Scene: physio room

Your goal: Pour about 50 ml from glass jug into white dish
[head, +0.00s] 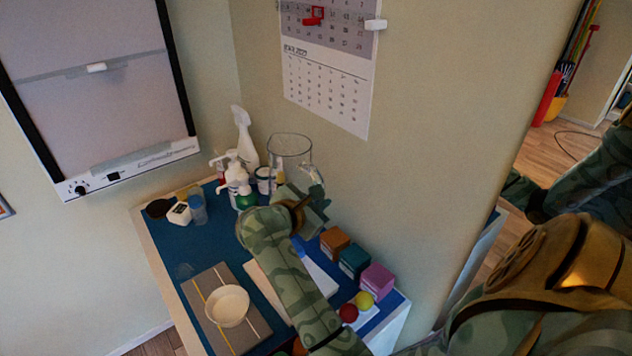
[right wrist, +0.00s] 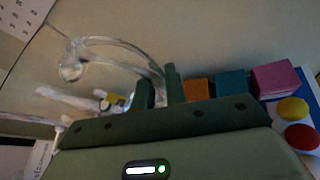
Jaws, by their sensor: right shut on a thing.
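The clear glass jug (head: 289,150) is at the back right of the blue-topped table, near the wall, and looks about upright. My right gripper (head: 314,192) is at the jug's right side, shut on it, seemingly at the handle. In the right wrist view the jug (right wrist: 112,42) shows as pale curved glass beyond the fingers (right wrist: 160,88). Its base is partly hidden, so I cannot tell whether it touches the table. Its contents are unclear. The white dish (head: 228,306) sits on a grey striped mat (head: 205,290) at the front left. My left gripper is not in view.
Spray and pump bottles (head: 243,140) crowd the jug's left side. Orange, teal and purple blocks (head: 376,280) and two balls (head: 349,313) lie to the right of my forearm. Blue tabletop between bottles and dish is mostly clear.

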